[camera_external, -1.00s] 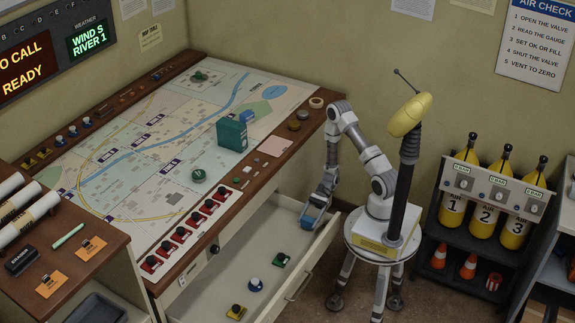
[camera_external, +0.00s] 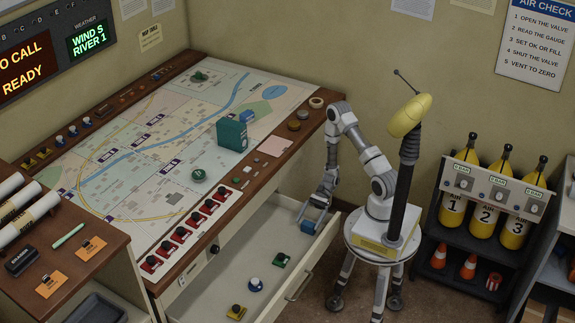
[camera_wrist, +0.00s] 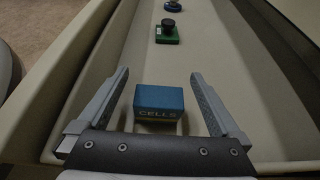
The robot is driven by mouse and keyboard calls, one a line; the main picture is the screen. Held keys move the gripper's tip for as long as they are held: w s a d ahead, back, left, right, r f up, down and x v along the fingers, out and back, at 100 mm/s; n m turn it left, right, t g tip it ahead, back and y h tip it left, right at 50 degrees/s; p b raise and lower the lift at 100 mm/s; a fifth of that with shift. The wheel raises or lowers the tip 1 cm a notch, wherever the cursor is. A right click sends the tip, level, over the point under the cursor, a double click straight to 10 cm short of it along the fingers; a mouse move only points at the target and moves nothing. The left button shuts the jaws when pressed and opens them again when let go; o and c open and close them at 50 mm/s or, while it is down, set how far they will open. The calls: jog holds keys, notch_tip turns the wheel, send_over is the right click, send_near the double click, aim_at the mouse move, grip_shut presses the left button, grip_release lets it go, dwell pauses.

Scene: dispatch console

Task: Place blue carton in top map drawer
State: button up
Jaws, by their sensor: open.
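The blue carton (camera_wrist: 159,100), lettered "CELLS", rests on the floor of the open map drawer (camera_external: 221,287). In the external view the carton (camera_external: 308,227) is at the drawer's far right end. My gripper (camera_wrist: 158,78) is open, with one finger on each side of the carton and a gap at both sides. In the external view my gripper (camera_external: 317,203) is just above the carton.
The drawer also holds a green-based piece (camera_external: 280,260), a blue-and-white piece (camera_external: 255,285) and a yellow piece (camera_external: 236,312). The drawer floor between them is clear. A teal box (camera_external: 232,134) stands on the map table above.

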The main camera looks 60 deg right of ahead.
jog(key=r+p+v, duration=0.1)
jog(key=p+v, duration=0.1)
jog(key=v, duration=0.9)
jog(key=s+r+n+t+h, duration=0.2)
jog(key=r+n+h, duration=0.4)
jog(key=r, duration=0.9)
jog(key=s+a+r+n+t+h, duration=0.1)
jog(key=s+r+n+t+h, duration=0.2)
jog(key=r+n+h, duration=0.4)
notch_tip(320, 180, up, 9)
jog(key=s+n, duration=0.1)
jog(key=n, duration=0.4)
jog(key=shift+s+f+t, duration=0.2)
jog(key=shift+s+t, duration=0.1)
jog(key=shift+s, duration=0.05)
notch_tip(320, 180, up, 15)
jog(key=p, duration=1.5)
